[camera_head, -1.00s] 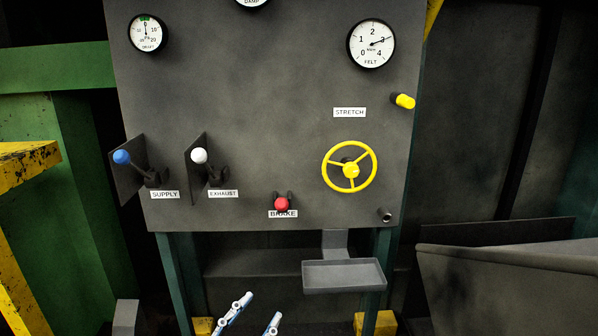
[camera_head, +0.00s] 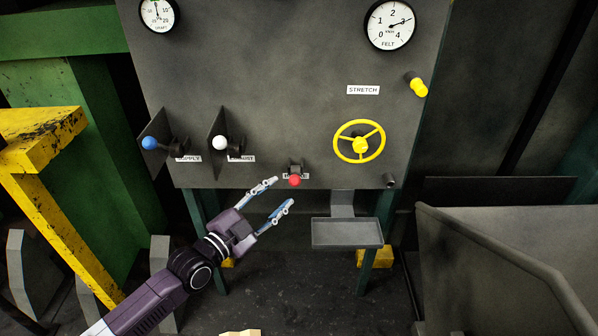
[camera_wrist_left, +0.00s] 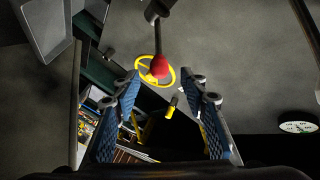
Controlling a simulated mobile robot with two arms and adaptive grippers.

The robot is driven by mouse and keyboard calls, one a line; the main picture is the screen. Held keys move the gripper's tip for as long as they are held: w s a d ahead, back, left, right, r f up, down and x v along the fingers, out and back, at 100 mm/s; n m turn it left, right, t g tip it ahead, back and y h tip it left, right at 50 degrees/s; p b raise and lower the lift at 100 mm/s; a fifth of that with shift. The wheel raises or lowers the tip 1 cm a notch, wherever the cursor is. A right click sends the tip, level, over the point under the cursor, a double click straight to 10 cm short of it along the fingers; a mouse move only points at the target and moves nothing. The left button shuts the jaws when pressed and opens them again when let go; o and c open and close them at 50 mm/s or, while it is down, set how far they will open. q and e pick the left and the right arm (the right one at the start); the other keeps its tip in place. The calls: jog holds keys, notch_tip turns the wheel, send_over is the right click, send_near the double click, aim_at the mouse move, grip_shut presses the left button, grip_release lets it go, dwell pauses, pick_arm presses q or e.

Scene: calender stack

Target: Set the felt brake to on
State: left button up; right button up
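The felt brake is a short lever with a red knob (camera_head: 295,180) at the lower edge of the grey panel (camera_head: 290,90). Its knob covers part of the BRAKE label. In the left wrist view the red knob (camera_wrist_left: 158,66) hangs on a dark stem just beyond the fingertips. My left gripper (camera_head: 283,192) is open and empty, its two fingers apart, just below and left of the knob. In the left wrist view the open fingers (camera_wrist_left: 162,88) frame the space in front of the knob. I see no contact. My right gripper is not in view.
A yellow handwheel (camera_head: 360,142) and a grey tray (camera_head: 347,233) are right of the brake. A white-knobbed lever (camera_head: 219,142) and a blue-knobbed lever (camera_head: 149,143) are to its left. The FELT gauge (camera_head: 390,24) reads about 3. A yellow-black beam (camera_head: 40,135) stands at left.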

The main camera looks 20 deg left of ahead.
aim_at(294, 181)
pick_arm(q)
jog(key=shift+p+x, duration=0.35)
jog(key=shift+x, duration=3.35)
grip_shut()
